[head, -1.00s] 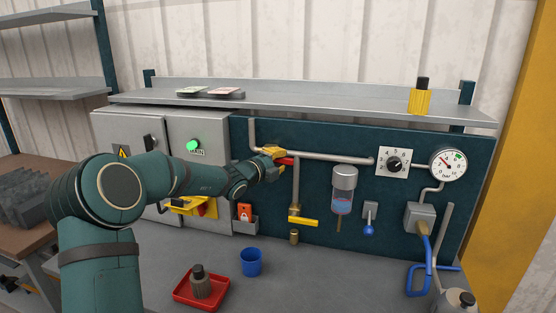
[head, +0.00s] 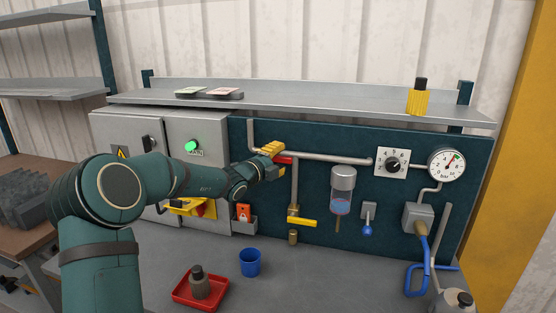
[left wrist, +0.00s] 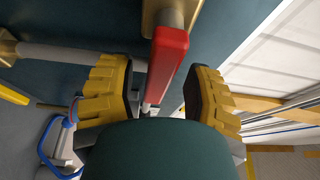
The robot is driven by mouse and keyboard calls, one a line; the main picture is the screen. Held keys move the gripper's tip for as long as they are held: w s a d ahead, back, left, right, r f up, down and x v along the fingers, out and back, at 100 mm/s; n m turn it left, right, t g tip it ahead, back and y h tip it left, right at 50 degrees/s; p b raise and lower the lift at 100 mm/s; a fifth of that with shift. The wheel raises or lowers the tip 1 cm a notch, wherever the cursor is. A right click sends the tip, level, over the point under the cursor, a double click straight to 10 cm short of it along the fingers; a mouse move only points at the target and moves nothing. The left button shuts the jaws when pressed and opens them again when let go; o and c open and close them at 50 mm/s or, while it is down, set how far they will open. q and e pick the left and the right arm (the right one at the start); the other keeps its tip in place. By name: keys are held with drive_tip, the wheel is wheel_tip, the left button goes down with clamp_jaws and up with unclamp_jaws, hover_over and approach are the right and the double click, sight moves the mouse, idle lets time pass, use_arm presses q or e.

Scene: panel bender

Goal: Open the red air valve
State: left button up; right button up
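The red air valve handle (head: 285,160) lies along the horizontal grey pipe on the dark teal panel, partly hidden by my left gripper. It also shows in the left wrist view (left wrist: 168,65), reaching out from a brass body (left wrist: 162,14). My left gripper (head: 271,152) is at the handle. In the left wrist view its yellow, black-padded fingers (left wrist: 160,90) stand apart, one on each side of the handle, with visible gaps. It is open and holds nothing. The pressure gauge (head: 446,165) has its needle pointing to the upper right, near the green mark. My right gripper is not in view.
A yellow lever (head: 301,222) sits on the pipe below. A filter bowl (head: 342,190), numbered dial (head: 391,162) and blue hose (head: 418,268) are to the right. A shelf (head: 320,105) overhangs the panel. A blue cup (head: 250,262) and red tray (head: 181,301) stand on the bench.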

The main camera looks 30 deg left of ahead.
use_arm(q)
drive_tip(key=shift+s+a, duration=0.1)
drive_tip(key=s+a, duration=0.1)
drive_tip(key=s, duration=1)
drive_tip(key=shift+s+a, duration=0.4)
drive_tip(key=shift+f, duration=0.1)
